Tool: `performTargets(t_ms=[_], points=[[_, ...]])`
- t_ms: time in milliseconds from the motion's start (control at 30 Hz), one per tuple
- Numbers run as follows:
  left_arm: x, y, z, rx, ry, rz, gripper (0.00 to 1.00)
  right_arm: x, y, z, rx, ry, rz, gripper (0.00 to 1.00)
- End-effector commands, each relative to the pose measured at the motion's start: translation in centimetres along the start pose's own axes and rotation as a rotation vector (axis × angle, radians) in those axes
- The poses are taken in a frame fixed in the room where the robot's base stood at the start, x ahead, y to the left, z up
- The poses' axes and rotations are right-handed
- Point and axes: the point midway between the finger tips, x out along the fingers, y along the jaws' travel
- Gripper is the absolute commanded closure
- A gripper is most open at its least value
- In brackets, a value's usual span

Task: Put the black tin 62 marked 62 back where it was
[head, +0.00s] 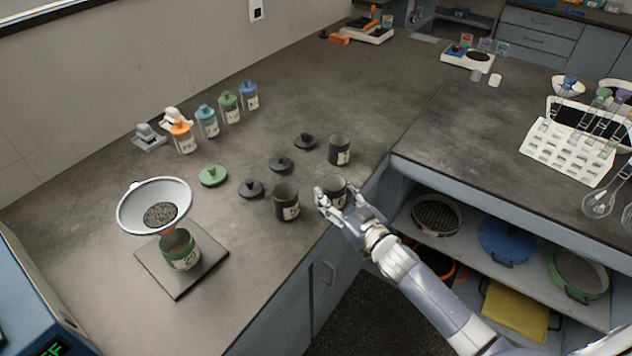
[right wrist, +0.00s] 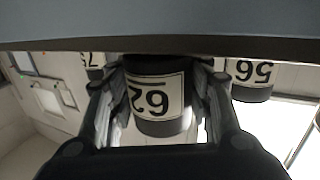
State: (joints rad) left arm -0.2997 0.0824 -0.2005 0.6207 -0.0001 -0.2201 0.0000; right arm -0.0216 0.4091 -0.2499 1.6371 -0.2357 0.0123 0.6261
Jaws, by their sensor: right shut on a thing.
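The black tin 62 (head: 334,185) is at the front edge of the left counter, open at the top and upright. In the right wrist view, which is upside down, its white label reads 62 (right wrist: 155,98). My right gripper (head: 338,196) is shut on it, one finger on each side. The tin's base is hidden behind the counter edge in the wrist view, so I cannot tell whether it touches the counter. My left gripper is not in view.
A black tin marked 56 (right wrist: 252,78) stands close by; another (right wrist: 92,70) shows partly. In the head view, black tins stand left (head: 286,203) and behind (head: 340,150). Three black lids (head: 280,164) lie behind. A green tin (head: 180,252) and funnel (head: 155,205) are left.

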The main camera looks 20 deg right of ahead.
Motion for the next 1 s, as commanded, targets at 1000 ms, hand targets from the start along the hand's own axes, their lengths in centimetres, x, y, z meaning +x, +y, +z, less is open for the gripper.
performTargets(t_ms=[1000], points=[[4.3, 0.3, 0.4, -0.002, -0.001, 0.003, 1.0, 8.7, 0.0, -0.2, 0.0, 0.0, 0.0, 0.78]])
